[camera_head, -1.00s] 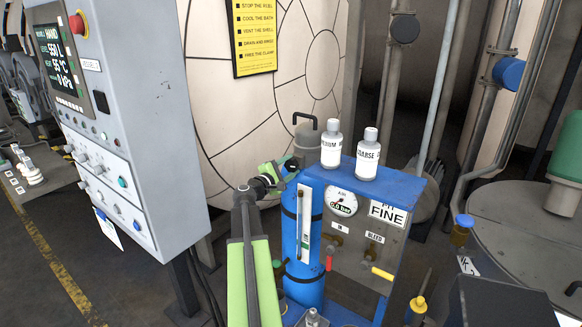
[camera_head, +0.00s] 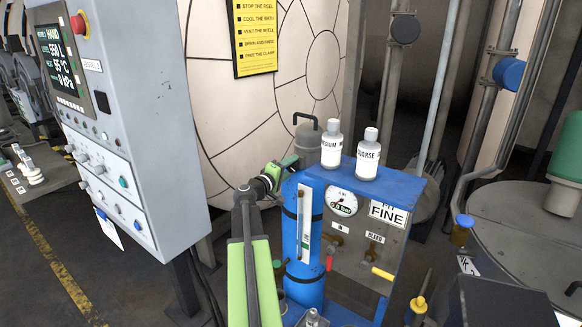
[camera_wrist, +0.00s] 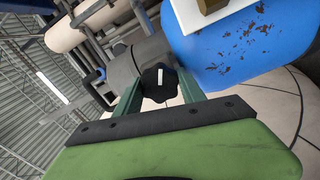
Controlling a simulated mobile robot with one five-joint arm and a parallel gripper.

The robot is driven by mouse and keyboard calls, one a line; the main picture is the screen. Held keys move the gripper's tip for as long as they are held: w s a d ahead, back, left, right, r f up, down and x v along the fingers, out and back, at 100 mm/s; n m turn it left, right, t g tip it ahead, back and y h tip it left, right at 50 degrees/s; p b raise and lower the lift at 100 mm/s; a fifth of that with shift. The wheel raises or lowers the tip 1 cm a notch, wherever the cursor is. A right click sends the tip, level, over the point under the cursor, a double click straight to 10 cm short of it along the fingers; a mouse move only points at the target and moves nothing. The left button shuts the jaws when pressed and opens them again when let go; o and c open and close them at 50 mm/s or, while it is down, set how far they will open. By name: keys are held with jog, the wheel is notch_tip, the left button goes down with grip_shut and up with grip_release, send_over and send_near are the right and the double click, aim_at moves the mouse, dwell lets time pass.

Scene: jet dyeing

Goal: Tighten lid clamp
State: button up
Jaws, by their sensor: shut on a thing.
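A black lobed knob (camera_wrist: 154,88) with a white stripe shows in the wrist view, apparently the lid clamp's knob. It sits between the two green fingers of my gripper (camera_wrist: 160,82), which is shut on it. The grey fitting (camera_wrist: 138,60) is behind it, and a blue rounded body (camera_wrist: 235,45) is close on the right. In the head view my gripper (camera_head: 286,163) is at the top of the blue cylinder (camera_head: 312,250). There the knob is too small and covered to make out.
A blue-topped panel (camera_head: 375,215) with a gauge (camera_head: 342,202) stands just right of my gripper. Two white bottles, MEDIUM (camera_head: 331,147) and COARSE (camera_head: 367,157), stand on its top. A grey control cabinet (camera_head: 130,120) is on the left. A large pale round door (camera_head: 240,90) is behind.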

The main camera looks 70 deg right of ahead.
jog(key=shift+s+m, duration=0.2)
jog(key=shift+m, duration=0.1)
jog(key=o, duration=1.4)
jog(key=shift+w, duration=0.1)
jog(key=shift+w+a, duration=0.1)
jog(key=shift+a, duration=0.25)
jog(key=v, duration=1.6)
jog(key=shift+w+a, duration=0.1)
jog(key=shift+a, duration=0.15)
